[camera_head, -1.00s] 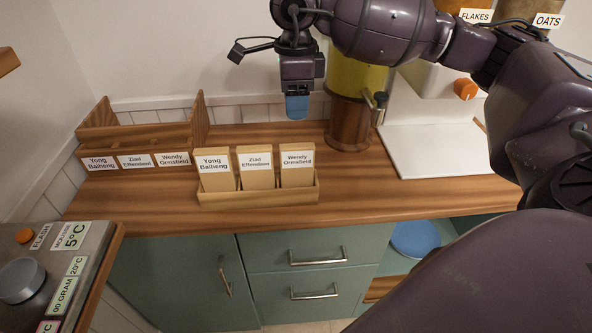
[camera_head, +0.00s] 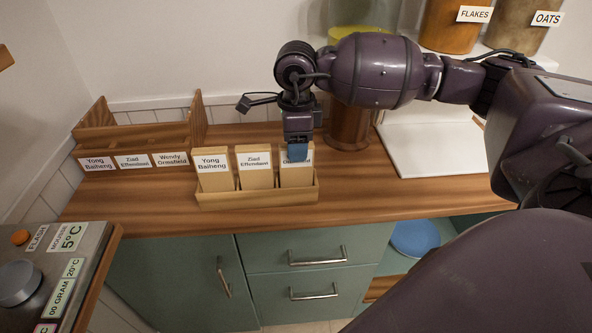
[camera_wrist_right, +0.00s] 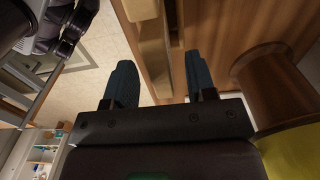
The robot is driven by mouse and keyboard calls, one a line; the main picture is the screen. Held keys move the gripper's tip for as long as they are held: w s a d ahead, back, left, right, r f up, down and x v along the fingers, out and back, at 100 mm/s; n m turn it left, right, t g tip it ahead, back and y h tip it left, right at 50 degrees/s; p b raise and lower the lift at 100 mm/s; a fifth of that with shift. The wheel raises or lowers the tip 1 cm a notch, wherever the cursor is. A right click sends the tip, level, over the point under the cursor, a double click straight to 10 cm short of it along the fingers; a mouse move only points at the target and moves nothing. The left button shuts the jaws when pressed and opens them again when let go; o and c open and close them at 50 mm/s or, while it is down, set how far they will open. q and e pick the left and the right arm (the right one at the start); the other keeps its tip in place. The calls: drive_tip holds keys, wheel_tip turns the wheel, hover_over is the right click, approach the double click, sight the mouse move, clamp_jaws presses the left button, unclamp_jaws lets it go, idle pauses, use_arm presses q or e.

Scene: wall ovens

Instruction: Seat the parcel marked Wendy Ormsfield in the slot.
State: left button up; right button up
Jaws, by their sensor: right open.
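The Wendy Ormsfield parcel (camera_head: 297,176) is a tan upright block at the right end of a low wooden holder (camera_head: 258,197). Its white label is mostly hidden behind my right gripper (camera_head: 298,152), whose blue fingertips are at its top. In the right wrist view the open fingers (camera_wrist_right: 160,78) have a pale wooden edge (camera_wrist_right: 154,50) between and beyond them; I cannot tell whether they touch it. A wooden rack (camera_head: 133,140) at the left has labelled slots, the rightmost marked Wendy Ormsfield (camera_head: 172,159). My left gripper is not in view.
The Yong Baiheng (camera_head: 213,172) and Ziad Effendawi (camera_head: 255,168) parcels stand left of it in the holder. A dispenser with a brown base (camera_head: 350,128) stands close behind at right. A white board (camera_head: 432,150) lies farther right. Counter between rack and holder is narrow.

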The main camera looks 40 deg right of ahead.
drive_tip(key=shift+c, duration=0.5)
clamp_jaws()
drive_tip(key=shift+r, duration=0.15)
